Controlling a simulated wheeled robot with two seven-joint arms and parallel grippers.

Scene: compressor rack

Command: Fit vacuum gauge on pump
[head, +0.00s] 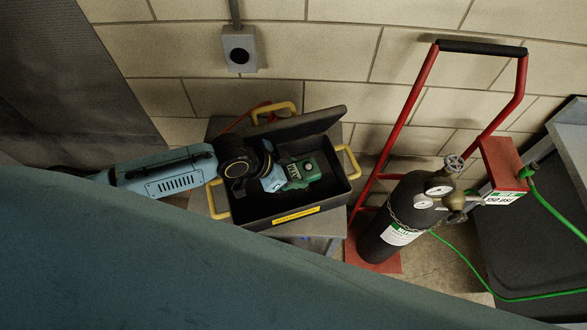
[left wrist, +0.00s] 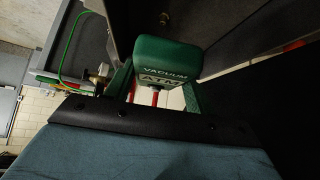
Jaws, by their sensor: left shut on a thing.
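The vacuum gauge is a green block marked VACUUM and ATM (left wrist: 168,58) in the left wrist view. In the head view it shows as a small green shape (head: 308,167) at the open black case (head: 262,222). My left gripper (head: 291,174) reaches in from the left over the case and is shut on the gauge. The fingertips are partly hidden by the gauge and the wrist. I cannot tell whether the gauge touches the case. My right gripper is not in view. I cannot make out the pump in either view.
The case has yellow handles and a raised lid (head: 300,124), and stands on a grey stand (head: 325,222). Right of it are a red hand truck (head: 408,108) and a dark gas cylinder (head: 382,250) with gauges and a green hose (head: 465,268). A block wall is behind.

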